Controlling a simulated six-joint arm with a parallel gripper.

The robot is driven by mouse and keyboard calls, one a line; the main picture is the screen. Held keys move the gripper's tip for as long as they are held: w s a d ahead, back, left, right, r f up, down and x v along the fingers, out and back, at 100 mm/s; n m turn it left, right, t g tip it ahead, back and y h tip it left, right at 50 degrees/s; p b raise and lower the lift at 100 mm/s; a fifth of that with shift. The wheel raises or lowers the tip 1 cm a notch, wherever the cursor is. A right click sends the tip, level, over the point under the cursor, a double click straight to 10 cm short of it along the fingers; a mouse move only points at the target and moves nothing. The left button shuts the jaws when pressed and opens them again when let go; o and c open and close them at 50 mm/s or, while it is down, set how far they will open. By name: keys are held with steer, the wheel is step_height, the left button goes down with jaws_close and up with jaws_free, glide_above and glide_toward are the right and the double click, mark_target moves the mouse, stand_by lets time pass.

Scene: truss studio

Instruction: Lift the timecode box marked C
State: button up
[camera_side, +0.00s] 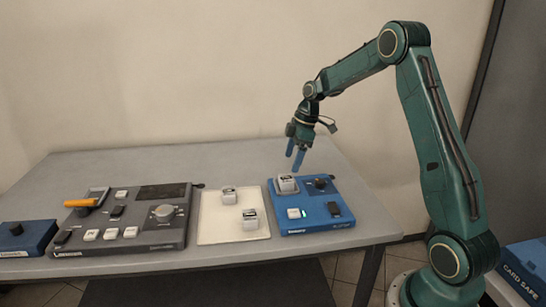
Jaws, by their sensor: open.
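Three small grey-white boxes with dark labels show in the side view. One box (229,196) lies at the back of a pale mat (220,232), and another box (250,220) lies nearer its front right. A third box (286,184) sits at the back left of a blue console (315,222). The labels are too small for me to read, so I cannot tell which is marked C. My gripper (295,159) has blue fingers and is open. It hangs above the third box, apart from it, with nothing visible between the fingers.
A dark grey console (125,240) with a knob, several buttons and an orange handle (82,202) stands left of the mat. A smaller blue unit (32,235) is at the table's far left. The back of the grey table (230,165) is clear. A blue case (525,265) stands at lower right.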

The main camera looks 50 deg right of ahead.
mark_target(286, 178)
steer(key=shift+w+a+f, duration=0.1)
steer(key=shift+f, duration=0.5)
steer(key=shift+x, duration=2.6)
steer(key=c, duration=1.2)
steer(key=shift+r, duration=0.2)
step_height(286, 178, up, 20)
steer(key=shift+f, duration=0.2)
